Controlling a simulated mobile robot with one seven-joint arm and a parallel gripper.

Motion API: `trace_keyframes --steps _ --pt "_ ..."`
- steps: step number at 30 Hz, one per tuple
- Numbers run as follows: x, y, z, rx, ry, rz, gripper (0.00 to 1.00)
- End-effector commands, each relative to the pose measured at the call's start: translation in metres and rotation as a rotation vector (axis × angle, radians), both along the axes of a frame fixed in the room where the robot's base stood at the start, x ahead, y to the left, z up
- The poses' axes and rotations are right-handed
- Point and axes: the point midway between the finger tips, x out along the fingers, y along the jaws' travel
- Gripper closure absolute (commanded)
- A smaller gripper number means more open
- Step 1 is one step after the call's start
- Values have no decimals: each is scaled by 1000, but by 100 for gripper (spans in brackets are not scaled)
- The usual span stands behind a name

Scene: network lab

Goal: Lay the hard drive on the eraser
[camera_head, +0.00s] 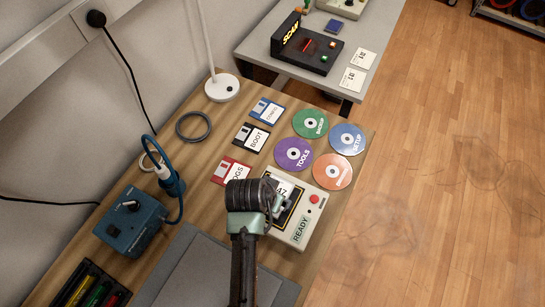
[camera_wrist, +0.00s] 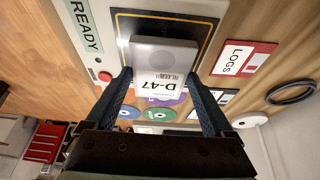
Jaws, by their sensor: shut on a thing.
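The hard drive (camera_wrist: 157,55) is a small grey block with a white "D-47" label. It sits between the two fingers of my gripper (camera_wrist: 158,82), which is shut on it. In the head view my gripper (camera_head: 281,206) is over the eraser (camera_head: 319,212) and hides most of the drive. The eraser is a cream box with a "READY" label, a red button and a black pad with a yellow outline. In the wrist view the drive overlaps this pad. I cannot tell whether the drive touches the pad or is just above it.
Floppy disks (camera_head: 245,137) and several coloured discs (camera_head: 294,154) lie behind the eraser. A blue device (camera_head: 130,222) with a cable, a grey mat (camera_head: 205,270) and a pen tray (camera_head: 88,289) are at left. A white lamp (camera_head: 222,88) stands farther back.

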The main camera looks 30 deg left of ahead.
Motion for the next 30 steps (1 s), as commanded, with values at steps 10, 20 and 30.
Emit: trace_keyframes --steps 10,20,30 --pt "0 0 -19 1 -2 0 82" --pt "0 0 -23 0 0 0 0" --pt "-3 0 -12 0 -1 1 0"
